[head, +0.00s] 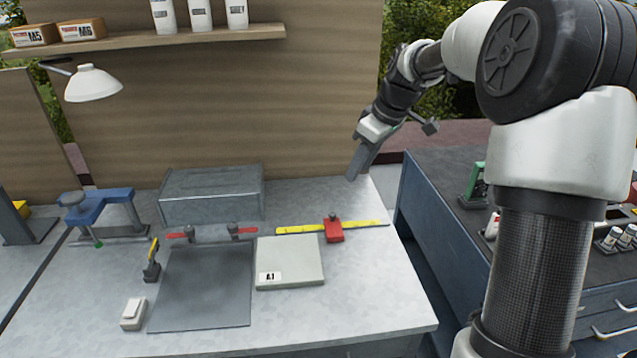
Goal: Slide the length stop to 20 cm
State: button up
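The length stop is a red block (334,231) that sits on a yellow rule (295,230) towards the back right of the grey workbench. The block is right of the rule's middle, and a dark knob shows on its top. The scale numbers are too small to read. My gripper (355,176) hangs in the air above and to the right of the red block, pointing down and left, apart from it. I see its fingers from the side, so I cannot tell whether they are open or shut.
A pale plate (290,257) marked A1 lies just in front of the rule. A dark mat (203,287), a grey box (211,195) and a red-handled part (212,233) are to the left. A blue clamp-like device (97,205) stands further left. The front right bench top is clear.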

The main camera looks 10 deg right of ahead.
aim_at(333, 214)
jog(key=shift+y, duration=0.3)
jog(key=x, duration=0.6)
jog(key=b+x, duration=0.1)
jog(key=x, duration=0.5)
jog(key=w+d+x, duration=0.1)
jog(key=x, duration=0.6)
jog(key=shift+b, duration=0.3)
jog(key=shift+r, duration=0.1)
grip_shut()
